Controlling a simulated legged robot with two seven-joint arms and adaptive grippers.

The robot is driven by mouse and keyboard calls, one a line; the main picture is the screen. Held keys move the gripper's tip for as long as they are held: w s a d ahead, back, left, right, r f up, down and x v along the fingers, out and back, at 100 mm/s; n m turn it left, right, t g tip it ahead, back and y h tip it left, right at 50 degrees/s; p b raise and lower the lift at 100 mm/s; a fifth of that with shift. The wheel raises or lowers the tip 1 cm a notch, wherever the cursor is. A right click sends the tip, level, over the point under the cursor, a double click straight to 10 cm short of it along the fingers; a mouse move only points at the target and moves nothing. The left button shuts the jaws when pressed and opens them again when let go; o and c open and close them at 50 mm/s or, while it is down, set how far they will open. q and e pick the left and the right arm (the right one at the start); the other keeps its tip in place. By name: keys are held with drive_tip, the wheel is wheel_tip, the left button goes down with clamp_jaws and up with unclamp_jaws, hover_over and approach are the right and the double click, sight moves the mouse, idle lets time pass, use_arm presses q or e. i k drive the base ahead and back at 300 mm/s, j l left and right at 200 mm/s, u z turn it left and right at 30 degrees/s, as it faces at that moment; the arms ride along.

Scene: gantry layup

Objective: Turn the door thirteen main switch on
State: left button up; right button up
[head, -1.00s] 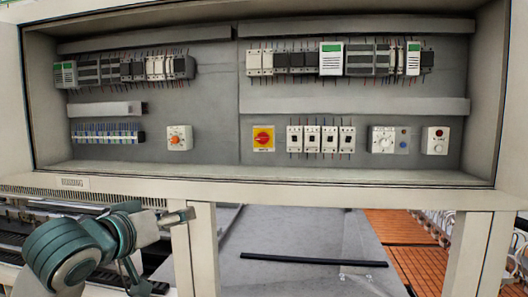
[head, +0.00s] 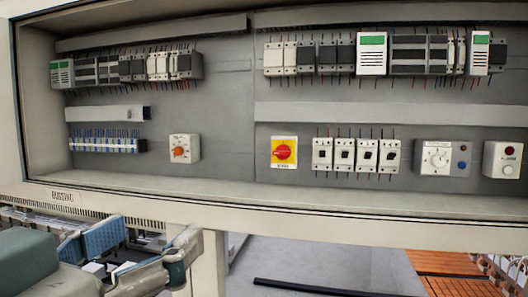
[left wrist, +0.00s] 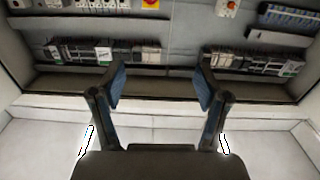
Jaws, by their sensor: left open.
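A red rotary switch on a yellow plate (head: 284,152), which looks like the main switch, sits on the back panel of an open cabinet in the middle of the head view. Its handle position is too small to read. It also shows at the top edge of the left wrist view (left wrist: 151,4), partly cut off. My left gripper (head: 143,246) is low at the left in front of the cabinet's lower frame, below and left of the switch. In the left wrist view its two fingers (left wrist: 160,88) are spread apart with nothing between them. My right gripper is not in view.
A white box with an orange knob (head: 184,148) is left of the switch. Several white breakers (head: 344,155) are just right of it, then a dial box (head: 437,157) and a red-button box (head: 503,159). The cabinet's lower frame (head: 300,220) juts out below.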

sight(283, 151)
drive_tip(key=i+l, duration=0.25)
drive_tip(key=i, duration=0.2)
drive_tip(key=i+l, duration=0.2)
drive_tip(key=i, duration=0.3)
